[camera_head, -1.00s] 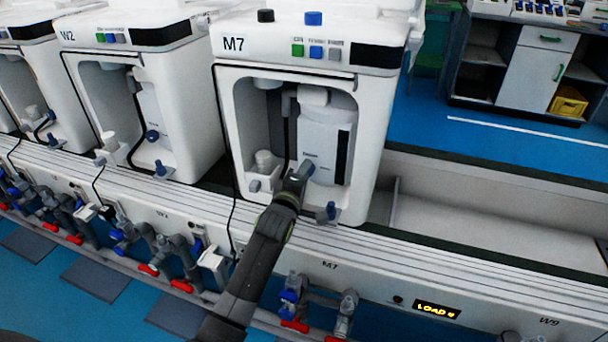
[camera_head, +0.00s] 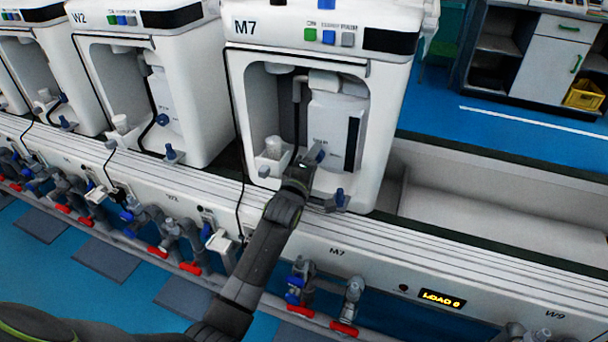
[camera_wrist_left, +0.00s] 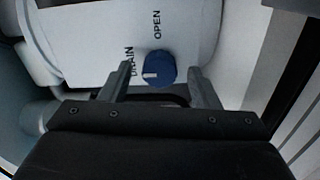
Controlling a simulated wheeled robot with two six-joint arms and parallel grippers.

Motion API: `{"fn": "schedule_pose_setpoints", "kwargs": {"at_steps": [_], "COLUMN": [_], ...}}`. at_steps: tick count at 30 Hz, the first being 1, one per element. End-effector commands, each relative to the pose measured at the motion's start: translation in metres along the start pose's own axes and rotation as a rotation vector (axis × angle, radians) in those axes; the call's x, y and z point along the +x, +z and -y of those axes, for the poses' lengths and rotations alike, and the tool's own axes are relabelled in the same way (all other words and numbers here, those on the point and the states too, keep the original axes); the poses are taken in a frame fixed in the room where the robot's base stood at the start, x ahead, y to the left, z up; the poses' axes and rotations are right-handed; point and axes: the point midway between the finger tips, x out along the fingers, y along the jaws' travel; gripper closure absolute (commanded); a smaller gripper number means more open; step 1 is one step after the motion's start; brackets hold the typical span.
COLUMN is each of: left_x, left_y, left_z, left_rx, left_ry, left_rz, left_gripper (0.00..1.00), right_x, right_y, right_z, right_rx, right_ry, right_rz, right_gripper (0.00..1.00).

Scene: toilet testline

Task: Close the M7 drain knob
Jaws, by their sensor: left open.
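The M7 unit (camera_head: 245,27) stands in the middle of the head view, with a white tank (camera_head: 333,130) in its recess. The blue drain knob (camera_wrist_left: 160,67) sits on the tank's white face beside the printed words DRAIN and OPEN. Its white mark points left in the wrist view, towards DRAIN. In the head view the knob (camera_head: 318,154) is partly hidden by my left gripper (camera_head: 308,165). That gripper is open in the left wrist view (camera_wrist_left: 158,76), with one finger on each side of the knob and visible gaps to it. My right gripper is out of view.
A second blue knob (camera_head: 340,197) stands at the recess's front right, close to my gripper. A small white cup-like part (camera_head: 272,148) is on the left. Pipes with red handles (camera_head: 344,328) line the bench front. An empty trough (camera_head: 480,200) lies right of M7.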

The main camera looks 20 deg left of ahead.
Motion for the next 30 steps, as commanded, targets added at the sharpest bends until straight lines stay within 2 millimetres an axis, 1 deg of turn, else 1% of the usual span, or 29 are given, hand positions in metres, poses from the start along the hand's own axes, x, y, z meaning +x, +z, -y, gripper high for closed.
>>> {"fn": "schedule_pose_setpoints", "kwargs": {"at_steps": [5, 7, 21, 27, 30], "left_x": [-0.023, -0.036, -0.130, -0.158, -0.166], "left_y": [0.000, 0.000, 0.000, 0.000, 0.000], "left_z": [-0.001, -0.001, 0.001, 0.001, 0.001], "left_rx": [-0.002, -0.003, -0.004, -0.003, -0.002], "left_ry": [-0.003, -0.004, -0.004, -0.003, -0.002], "left_rz": [-0.001, -0.001, -0.001, -0.001, -0.001], "left_gripper": [0.44, 0.44, 0.44, 0.44, 0.44], "right_x": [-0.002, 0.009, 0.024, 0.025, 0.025], "right_y": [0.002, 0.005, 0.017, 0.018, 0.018], "right_z": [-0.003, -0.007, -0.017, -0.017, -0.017], "right_rx": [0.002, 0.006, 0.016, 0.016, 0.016], "right_ry": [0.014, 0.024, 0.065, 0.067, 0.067], "right_rz": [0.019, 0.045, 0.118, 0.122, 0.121], "right_gripper": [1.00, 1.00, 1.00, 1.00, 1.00]}}
